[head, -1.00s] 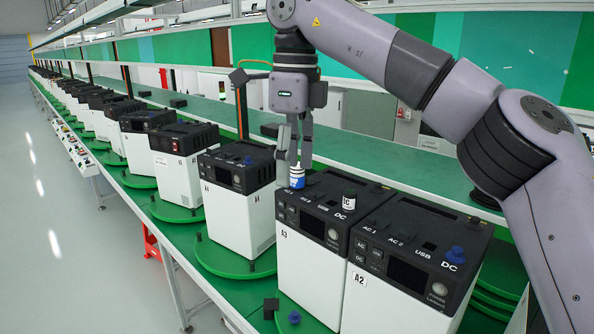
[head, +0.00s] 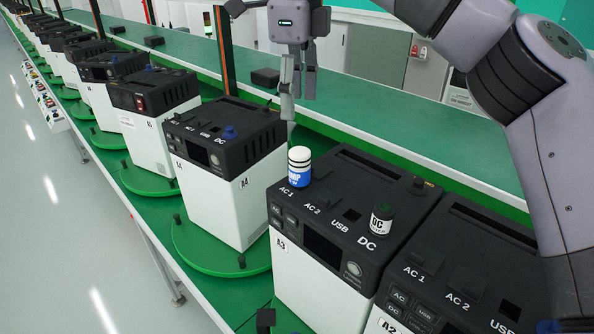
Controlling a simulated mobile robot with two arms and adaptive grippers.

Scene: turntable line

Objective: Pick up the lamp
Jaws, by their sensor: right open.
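The lamp (head: 299,168) is a small blue and white plug-like cylinder with lettering that seems to end in "MP". It stands upright at the AC 1 spot on top of the black and white power unit A3 (head: 352,200). My right gripper (head: 298,104) is open and empty, with its fingers pointing down. In the picture its fingertips are just above the lamp, with a gap between. How far they are from it in depth is hard to tell. My left gripper is not in view.
A black and white DC plug (head: 381,219) stands on the same unit. Unit A4 (head: 228,138), with a blue knob, is to the left, and unit A2 (head: 462,265) is close on the right. A green shelf (head: 410,140) runs behind.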

